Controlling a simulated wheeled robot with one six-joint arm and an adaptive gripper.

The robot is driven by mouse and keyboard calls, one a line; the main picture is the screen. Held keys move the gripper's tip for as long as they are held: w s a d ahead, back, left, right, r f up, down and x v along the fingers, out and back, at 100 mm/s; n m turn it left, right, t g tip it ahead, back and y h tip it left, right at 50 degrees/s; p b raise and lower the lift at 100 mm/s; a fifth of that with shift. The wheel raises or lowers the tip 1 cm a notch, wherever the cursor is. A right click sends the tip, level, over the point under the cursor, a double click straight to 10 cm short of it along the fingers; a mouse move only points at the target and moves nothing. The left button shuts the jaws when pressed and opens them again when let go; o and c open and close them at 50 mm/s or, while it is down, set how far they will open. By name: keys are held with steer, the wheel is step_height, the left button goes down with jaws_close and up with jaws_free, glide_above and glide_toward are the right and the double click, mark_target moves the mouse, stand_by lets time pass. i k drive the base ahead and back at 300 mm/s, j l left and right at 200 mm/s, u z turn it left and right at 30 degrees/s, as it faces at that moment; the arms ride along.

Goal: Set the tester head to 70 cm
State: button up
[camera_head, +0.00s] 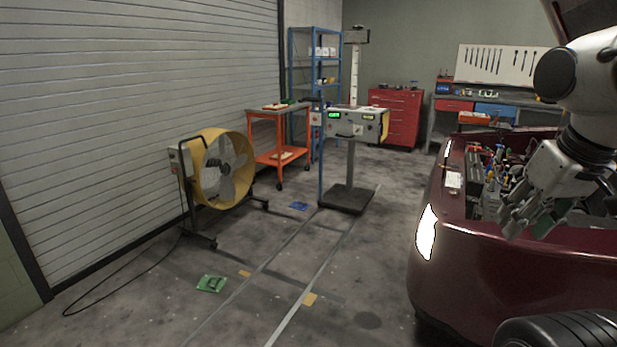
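The head sits partway up an upright column (354,80) with a pale strip that looks like a scale. The column rises from a dark base plate (347,198) on the floor. The display figures and scale marks are too small to read. My gripper (528,228) is at the right, in front of the car's open engine bay and far from the tester. Its fingers appear spread, with nothing visibly held.
A dark red car (500,265) with its hood up fills the right. A yellow fan (222,168) with a trailing cable stands left. An orange cart (278,140), blue shelf (316,60) and red cabinet (396,115) stand behind. Floor between fan and car is mostly clear, with rails and a green item (211,284).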

mark_target(341, 127)
steer(key=i, duration=4.4)
steer(key=i+l+u, duration=0.15)
steer(key=i, duration=0.7)
